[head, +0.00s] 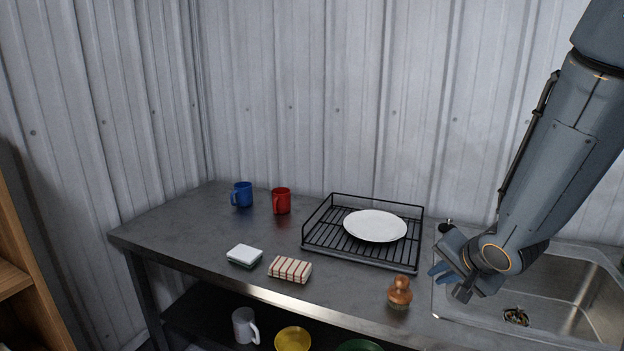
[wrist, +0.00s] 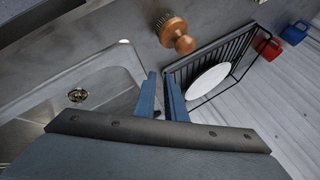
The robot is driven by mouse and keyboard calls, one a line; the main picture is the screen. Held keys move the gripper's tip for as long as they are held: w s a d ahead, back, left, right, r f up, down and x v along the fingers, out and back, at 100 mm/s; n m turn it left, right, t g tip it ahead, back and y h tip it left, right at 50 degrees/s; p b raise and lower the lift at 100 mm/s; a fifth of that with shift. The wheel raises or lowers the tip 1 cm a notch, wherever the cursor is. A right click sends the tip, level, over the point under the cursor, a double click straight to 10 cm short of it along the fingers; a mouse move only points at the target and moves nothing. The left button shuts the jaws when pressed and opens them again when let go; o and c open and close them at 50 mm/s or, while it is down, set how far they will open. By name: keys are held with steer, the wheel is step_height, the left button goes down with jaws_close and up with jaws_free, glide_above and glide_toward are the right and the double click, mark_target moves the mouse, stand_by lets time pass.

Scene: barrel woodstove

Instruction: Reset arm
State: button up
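My arm comes in from the upper right of the head view. My gripper (head: 438,271) is over the left edge of the sink, to the right of the dish rack and the brush. In the wrist view, the two blue fingers of my gripper (wrist: 160,76) stand a little apart with nothing between them. A white plate (head: 375,226) lies in the black wire dish rack (head: 318,246); the plate also shows in the wrist view (wrist: 207,82). A wooden-handled brush (head: 399,292) stands on the counter in front of the rack.
The metal counter (head: 185,231) holds a blue mug (head: 243,194), a red mug (head: 282,201), a white sponge-like block (head: 244,256) and a striped cloth (head: 289,269). The sink basin (head: 565,300) is at right. A white mug (head: 244,326) and a yellow bowl (head: 293,340) sit below.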

steer(key=s+a+f+n+g+b, duration=0.1)
steer(key=s+a+f+n+g, duration=0.2)
steer(key=s, duration=1.1)
steer(key=a+n+g, duration=0.3)
steer(key=a+n, duration=0.3)
steer(key=shift+s+a+f+n+g+h+b, duration=0.15)
steer(key=shift+s+a+n+g+h+b, duration=0.15)
steer(key=shift+s+a+n+g+b, duration=0.1)
